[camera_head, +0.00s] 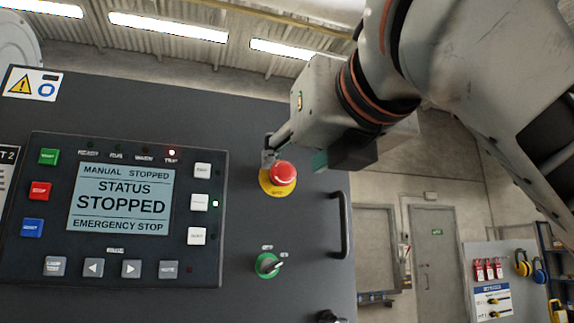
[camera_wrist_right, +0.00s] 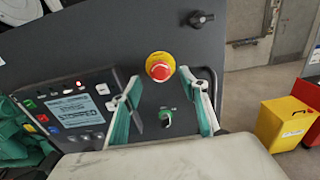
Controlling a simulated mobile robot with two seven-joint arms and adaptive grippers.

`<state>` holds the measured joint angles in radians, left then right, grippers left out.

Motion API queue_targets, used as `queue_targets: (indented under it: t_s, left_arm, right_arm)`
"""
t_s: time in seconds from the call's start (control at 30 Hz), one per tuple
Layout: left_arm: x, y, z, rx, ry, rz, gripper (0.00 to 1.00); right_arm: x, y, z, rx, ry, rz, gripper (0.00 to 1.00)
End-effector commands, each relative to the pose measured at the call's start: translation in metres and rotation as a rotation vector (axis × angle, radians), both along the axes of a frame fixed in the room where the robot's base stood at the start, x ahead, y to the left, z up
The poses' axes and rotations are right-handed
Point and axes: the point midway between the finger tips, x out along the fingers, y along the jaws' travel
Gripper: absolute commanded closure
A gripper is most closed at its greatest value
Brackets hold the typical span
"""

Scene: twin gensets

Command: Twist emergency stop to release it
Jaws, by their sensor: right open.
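The emergency stop (camera_head: 283,173) is a red mushroom button on a yellow round collar, on the dark panel right of the display. It also shows in the right wrist view (camera_wrist_right: 159,67), just beyond the fingertips and between their lines. My right gripper (camera_head: 294,157) comes in from the upper right, with its fingers apart and nothing between them. One finger shows close above the button's collar and a teal-padded one to its right. In the wrist view both teal-padded fingers (camera_wrist_right: 166,84) point at the panel. I cannot tell whether either touches the button.
The controller display (camera_head: 121,199) reads STATUS STOPPED, EMERGENCY STOP, and a red lamp is lit above it. A green rotary selector (camera_head: 268,265) sits below the button. A dark handle (camera_head: 345,225) stands out at right. A yellow bin (camera_wrist_right: 287,124) stands on the floor.

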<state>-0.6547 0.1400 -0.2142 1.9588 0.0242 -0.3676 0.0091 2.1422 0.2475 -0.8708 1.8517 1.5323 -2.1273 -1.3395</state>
Motion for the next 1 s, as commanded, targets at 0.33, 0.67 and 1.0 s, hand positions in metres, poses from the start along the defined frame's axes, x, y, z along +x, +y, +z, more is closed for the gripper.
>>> queue_targets:
  t_s: [0.33, 0.67, 1.0]
  left_arm:
    - [0.004, 0.001, 0.012, 0.001, -0.009, 0.0, 1.0]
    - [0.008, 0.001, 0.016, 0.0, -0.017, 0.002, 1.0]
    - [0.007, 0.001, 0.015, 0.0, -0.016, 0.002, 1.0]
  right_arm:
    - [0.036, 0.012, 0.0, 0.001, 0.003, 0.001, 0.56]
    - [0.039, 0.013, 0.0, 0.001, 0.0, 0.0, 0.64]
    - [0.039, 0.012, 0.0, 0.008, 0.002, 0.0, 0.94]
